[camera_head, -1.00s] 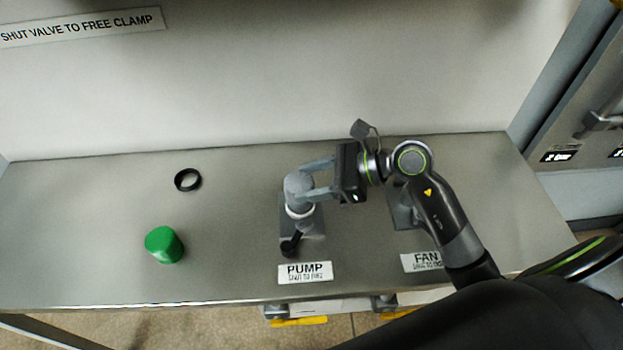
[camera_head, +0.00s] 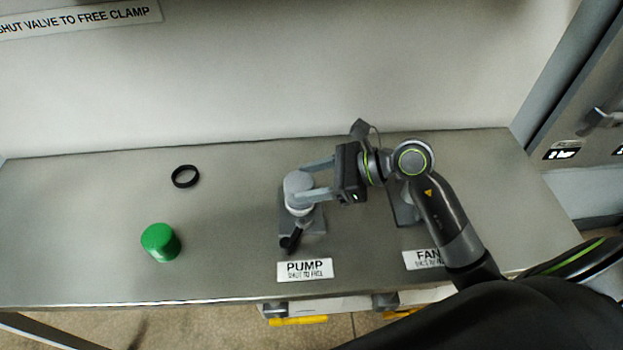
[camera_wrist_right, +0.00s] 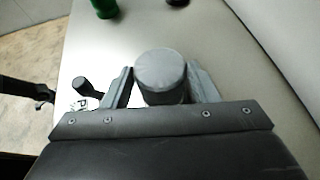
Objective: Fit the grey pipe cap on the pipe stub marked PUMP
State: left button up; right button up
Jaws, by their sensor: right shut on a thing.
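The grey pipe cap (camera_head: 297,184) sits at the top of the pipe stub marked PUMP (camera_head: 301,211), above a white ring. My right gripper (camera_head: 318,179) is shut on the cap from the right side. In the right wrist view the round grey cap (camera_wrist_right: 160,70) is between the two fingers. Whether the cap is fully seated cannot be told. A black valve handle (camera_head: 291,241) sticks out at the stub's front, above the PUMP label (camera_head: 305,269). My left gripper is not in view.
A green cap (camera_head: 160,242) and a black ring (camera_head: 185,176) lie on the left of the metal bench (camera_head: 80,215). The FAN label (camera_head: 424,259) is on the right; its stub is mostly behind my right arm. A wall stands behind the bench.

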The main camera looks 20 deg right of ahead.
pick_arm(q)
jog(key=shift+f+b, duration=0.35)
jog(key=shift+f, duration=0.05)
pick_arm(e)
jog(key=shift+s+f, duration=0.1)
jog(key=shift+f, duration=0.2)
jog(key=o, duration=1.1)
jog(key=shift+a, duration=0.1)
